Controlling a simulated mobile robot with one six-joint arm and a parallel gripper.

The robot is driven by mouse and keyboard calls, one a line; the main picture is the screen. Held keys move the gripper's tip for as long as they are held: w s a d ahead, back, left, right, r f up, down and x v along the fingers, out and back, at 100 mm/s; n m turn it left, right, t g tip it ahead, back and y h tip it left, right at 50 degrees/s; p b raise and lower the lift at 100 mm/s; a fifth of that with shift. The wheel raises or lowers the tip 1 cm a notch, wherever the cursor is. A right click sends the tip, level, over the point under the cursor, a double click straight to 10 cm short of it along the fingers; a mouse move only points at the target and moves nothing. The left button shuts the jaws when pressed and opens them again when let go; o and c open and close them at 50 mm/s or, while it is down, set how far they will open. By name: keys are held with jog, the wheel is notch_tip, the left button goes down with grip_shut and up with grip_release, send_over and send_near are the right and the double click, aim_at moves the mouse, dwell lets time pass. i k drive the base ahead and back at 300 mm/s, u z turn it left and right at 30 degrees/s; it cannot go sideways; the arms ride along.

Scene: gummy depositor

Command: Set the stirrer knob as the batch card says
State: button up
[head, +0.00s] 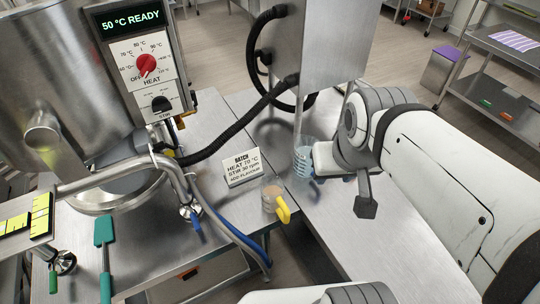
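The stirrer knob (161,104) is a black dial on a white plate marked STIR, low on the front of the control box at the upper left. Its pointer direction and scale marks are too small to read surely. The batch card (241,168) stands on the steel table. It reads HEAT TO, a figure I cannot make out, °C, then STIR, seemingly 30 rpm, and a smaller line below. My gripper (365,206) seems to be the dark end hanging from my arm at right of centre, well away from the knob. Its fingers cannot be told apart.
The red HEAT knob (146,64) sits above the stirrer knob, under a display (130,20) reading 50 °C READY. A steel pipe (120,177) and black hose (235,125) run below the panel. A clear beaker (303,160) and a yellow-handled cup (271,196) stand near the card.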

aim_at(160, 104)
jog(key=z, duration=0.25)
jog(key=k, duration=1.15)
jog(key=u, duration=0.6)
jog(key=i, duration=1)
jog(key=u, duration=0.8)
